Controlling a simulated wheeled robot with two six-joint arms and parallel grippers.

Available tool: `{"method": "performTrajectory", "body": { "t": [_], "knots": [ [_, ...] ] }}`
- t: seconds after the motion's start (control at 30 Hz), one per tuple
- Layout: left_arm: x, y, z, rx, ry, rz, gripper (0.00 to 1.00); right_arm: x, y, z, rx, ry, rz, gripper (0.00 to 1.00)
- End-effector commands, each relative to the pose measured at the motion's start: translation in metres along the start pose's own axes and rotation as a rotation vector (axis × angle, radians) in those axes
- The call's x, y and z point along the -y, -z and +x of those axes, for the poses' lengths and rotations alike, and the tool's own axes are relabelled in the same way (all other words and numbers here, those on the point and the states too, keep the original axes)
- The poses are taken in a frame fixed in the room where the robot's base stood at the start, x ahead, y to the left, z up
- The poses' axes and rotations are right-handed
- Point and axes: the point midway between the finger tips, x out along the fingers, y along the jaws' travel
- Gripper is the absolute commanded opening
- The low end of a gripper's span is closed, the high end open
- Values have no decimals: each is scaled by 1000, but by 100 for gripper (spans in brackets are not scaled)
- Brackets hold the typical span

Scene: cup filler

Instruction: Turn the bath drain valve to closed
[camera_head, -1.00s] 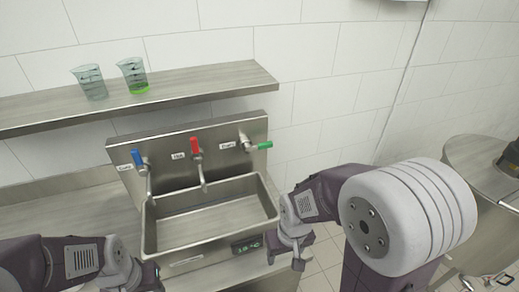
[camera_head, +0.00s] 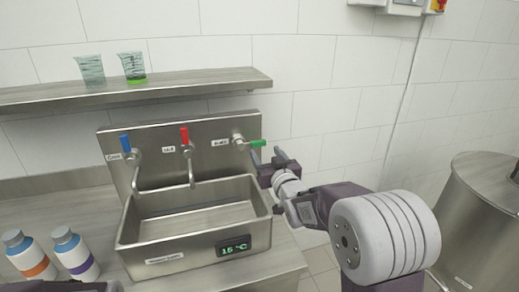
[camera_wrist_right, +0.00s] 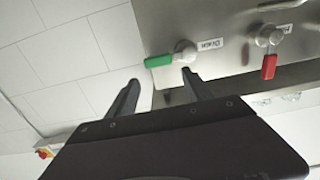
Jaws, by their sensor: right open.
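The drain valve has a green handle (camera_head: 258,143) on a round metal knob (camera_head: 239,140) at the right of the sink's back panel. The handle points sideways to the right. The wrist view shows the green handle (camera_wrist_right: 158,61) beside a label that reads "Drain". My right gripper (camera_head: 265,157) is open just below and in front of the handle. In the wrist view its two fingertips (camera_wrist_right: 160,80) are spread on either side of the handle's line; I cannot tell whether they touch it. Only a bit of my left arm shows at the bottom left; its gripper is out of view.
A red-handled tap (camera_head: 185,136) and a blue-handled tap (camera_head: 126,143) are left of the valve. The steel bath (camera_head: 200,222) has a display reading 15 °C. Two beakers stand on the shelf (camera_head: 190,84). Two bottles (camera_head: 75,253) stand at lower left.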

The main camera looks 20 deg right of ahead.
Motion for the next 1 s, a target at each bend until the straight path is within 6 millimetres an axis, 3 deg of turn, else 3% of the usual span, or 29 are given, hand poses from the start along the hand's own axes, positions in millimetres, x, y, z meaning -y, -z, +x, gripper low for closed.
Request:
{"method": "performTrajectory", "body": {
  "t": [0.2, 0.4, 0.73, 0.93, 1.0],
  "knots": [
    [0, 1, -14, 0, 0, 0, 42, 1, 2, 46, 3, 2, -1, 60],
    [0, 2, -21, 1, 0, 0, 42, 1, 1, 75, 2, 1, -1, 60],
    [0, 2, -21, 1, 0, 0, 42, 0, 0, 82, 2, 0, 0, 60],
    [0, 2, -21, 1, 0, 0, 42, 0, -1, 82, 2, 0, 0, 4],
    [0, 2, -21, 1, 0, 0, 42, 0, -1, 82, 2, 0, 0, 0]
  ]
}}
